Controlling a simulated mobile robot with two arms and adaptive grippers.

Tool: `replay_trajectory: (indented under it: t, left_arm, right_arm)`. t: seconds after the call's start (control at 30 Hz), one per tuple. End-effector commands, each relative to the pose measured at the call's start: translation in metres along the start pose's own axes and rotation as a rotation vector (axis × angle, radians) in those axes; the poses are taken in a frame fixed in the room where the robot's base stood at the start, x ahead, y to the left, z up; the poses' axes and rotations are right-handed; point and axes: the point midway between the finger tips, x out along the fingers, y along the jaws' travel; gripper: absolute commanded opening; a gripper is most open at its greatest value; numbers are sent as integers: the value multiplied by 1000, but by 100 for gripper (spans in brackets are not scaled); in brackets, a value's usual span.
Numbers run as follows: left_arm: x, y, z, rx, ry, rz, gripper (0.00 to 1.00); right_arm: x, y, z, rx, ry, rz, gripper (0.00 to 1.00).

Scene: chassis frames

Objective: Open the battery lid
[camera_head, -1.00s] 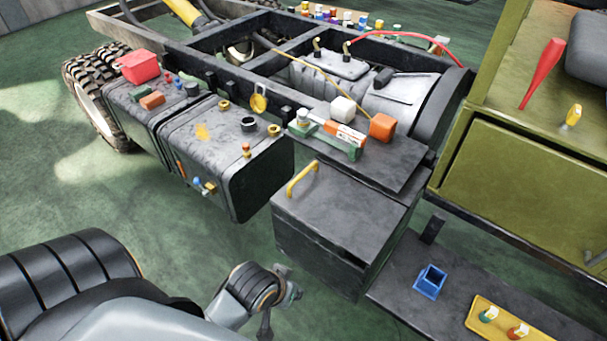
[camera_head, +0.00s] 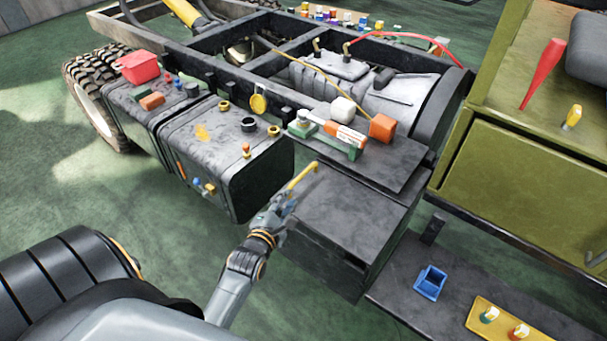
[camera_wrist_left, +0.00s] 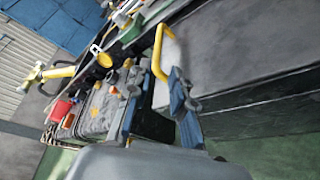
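The battery lid (camera_head: 345,207) is the flat dark top of a box at the middle right of the head view, and it lies closed. A yellow bar handle (camera_head: 303,177) stands on its left edge. My left gripper (camera_head: 290,196) is at the lid's left edge, close to the handle. In the left wrist view, the yellow handle (camera_wrist_left: 158,52) shows just beyond the spread fingers of the left gripper (camera_wrist_left: 157,100). They are apart and hold nothing that I can see. Whether a finger touches the handle I cannot tell. My right gripper is not in view.
A dark tank (camera_head: 220,150) stands left of the box. An orange block (camera_head: 382,127) and a white block (camera_head: 342,108) sit on the ledge behind the lid. A blue cup (camera_head: 430,282) and a yellow tray (camera_head: 510,322) are on the lower step.

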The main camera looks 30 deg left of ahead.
Motion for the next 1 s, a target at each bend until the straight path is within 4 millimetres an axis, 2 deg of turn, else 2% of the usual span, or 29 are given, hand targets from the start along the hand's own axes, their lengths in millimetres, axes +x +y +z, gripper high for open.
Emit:
replay_trajectory:
  t: [0.17, 0.6, 0.8, 1.0]
  left_arm:
    - [19, 2, 0, -17, -3, 9, 22]
    - [109, 3, 0, -12, -3, 8, 22]
    - [131, 1, 0, -14, -2, 6, 22]
    - [138, 2, 0, -12, -2, 6, 22]
  right_arm:
    - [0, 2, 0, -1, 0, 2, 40]
    - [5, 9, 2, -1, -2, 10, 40]
    - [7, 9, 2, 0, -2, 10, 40]
    - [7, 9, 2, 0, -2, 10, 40]
